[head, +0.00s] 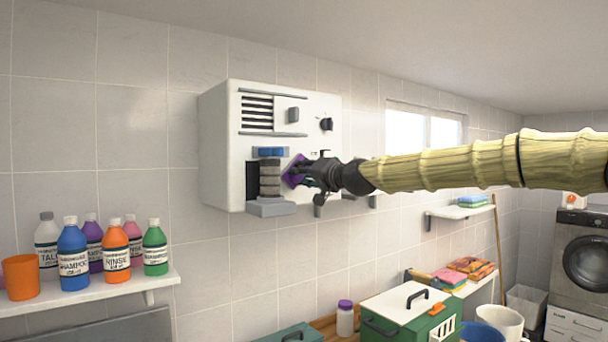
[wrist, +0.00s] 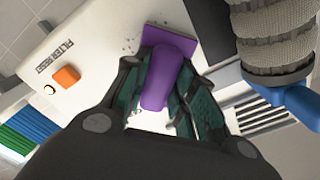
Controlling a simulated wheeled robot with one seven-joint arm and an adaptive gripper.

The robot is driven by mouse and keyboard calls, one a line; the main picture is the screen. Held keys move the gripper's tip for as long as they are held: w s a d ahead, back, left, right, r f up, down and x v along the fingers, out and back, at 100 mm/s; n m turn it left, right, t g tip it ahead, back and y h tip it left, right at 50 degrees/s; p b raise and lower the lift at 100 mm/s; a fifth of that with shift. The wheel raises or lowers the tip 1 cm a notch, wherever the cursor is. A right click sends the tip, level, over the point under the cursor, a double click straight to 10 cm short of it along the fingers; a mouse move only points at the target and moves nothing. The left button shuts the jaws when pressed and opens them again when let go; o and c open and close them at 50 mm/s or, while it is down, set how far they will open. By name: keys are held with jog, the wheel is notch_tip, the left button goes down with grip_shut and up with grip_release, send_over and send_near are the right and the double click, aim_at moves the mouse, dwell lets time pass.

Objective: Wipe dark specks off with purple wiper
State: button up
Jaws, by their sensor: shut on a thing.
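The purple wiper (head: 294,171) is at the front panel of the white wall unit (head: 222,150). In the wrist view, my gripper (wrist: 160,95) is shut on the handle of the purple wiper (wrist: 166,48), whose flat head lies against or close to the white panel; I cannot tell whether it touches. A few small dark specks (wrist: 130,44) show on the panel just beside the wiper's head. In the head view, my gripper (head: 312,173) reaches the panel from the right. The gripper and wiper hide part of the panel.
A ribbed grey hose (wrist: 275,40) with a blue part (wrist: 300,103) stands close to the gripper. An orange button (wrist: 66,77) sits on the panel. A shelf (head: 95,300) with several bottles is at lower left. A green box (head: 412,312) stands below.

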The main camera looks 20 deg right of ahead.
jog(key=shift+f+b, duration=1.2)
jog(key=shift+f, duration=0.35)
jog(key=shift+f, duration=0.1)
jog(key=shift+f+b, duration=1.15)
jog(key=shift+f, duration=0.2)
jog(key=shift+r+p, duration=1.3)
jog(key=shift+r, duration=1.8)
jog(key=shift+f+b, duration=2.4)
jog(key=shift+f, duration=0.7)
jog(key=shift+r+p, duration=1.5)
jog(key=shift+r, duration=1.6)
jog(key=shift+f+b, duration=2.4)
jog(key=shift+f, duration=0.75)
